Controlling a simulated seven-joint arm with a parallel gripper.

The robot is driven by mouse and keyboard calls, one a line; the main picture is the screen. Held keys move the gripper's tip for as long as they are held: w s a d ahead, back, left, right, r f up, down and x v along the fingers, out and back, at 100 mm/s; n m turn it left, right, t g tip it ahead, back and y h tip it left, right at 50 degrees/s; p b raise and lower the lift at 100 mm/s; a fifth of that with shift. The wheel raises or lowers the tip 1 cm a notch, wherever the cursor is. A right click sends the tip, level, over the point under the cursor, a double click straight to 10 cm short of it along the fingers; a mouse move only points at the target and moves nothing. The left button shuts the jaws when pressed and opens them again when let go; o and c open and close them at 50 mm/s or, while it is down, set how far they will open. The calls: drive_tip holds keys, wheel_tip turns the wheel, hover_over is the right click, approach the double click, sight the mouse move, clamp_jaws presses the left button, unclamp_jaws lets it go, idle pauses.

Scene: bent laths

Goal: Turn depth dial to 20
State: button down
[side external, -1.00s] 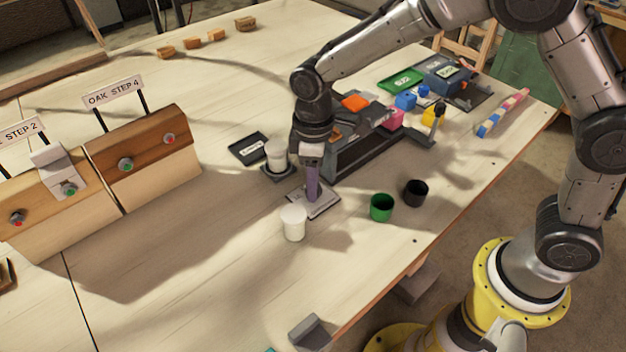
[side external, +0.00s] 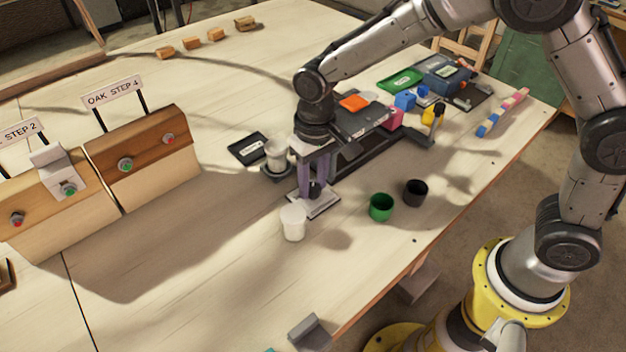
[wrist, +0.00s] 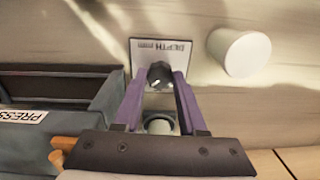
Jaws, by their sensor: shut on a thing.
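The depth dial (wrist: 160,76) is a dark knob with a pale pointer mark, on a light plate (wrist: 145,50) lettered "DEPTH mm". The lettering appears upside down in the wrist view. My gripper (wrist: 160,84) has its purple fingers on either side of the knob and is shut on it. In the side external view my gripper (side external: 317,190) points down over the plate (side external: 327,204), and the dark knob (side external: 315,190) shows between the fingers. The scale numbers and the dial's reading cannot be made out.
A white cup (side external: 293,223) stands close in front of the plate; it also shows in the wrist view (wrist: 240,52). Another white cup (side external: 277,155) is behind the gripper. A green cup (side external: 381,207) and a black cup (side external: 415,192) stand to the right. A dark press (side external: 365,150) lies behind.

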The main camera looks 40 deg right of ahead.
sight(315, 185)
drive_tip(key=shift+r+m, duration=0.1)
drive_tip(key=shift+m, duration=0.2)
drive_tip(key=shift+c, duration=2.3)
unclamp_jaws()
wheel_tip(315, 185, up, 14)
drive_tip(key=shift+d, duration=0.25)
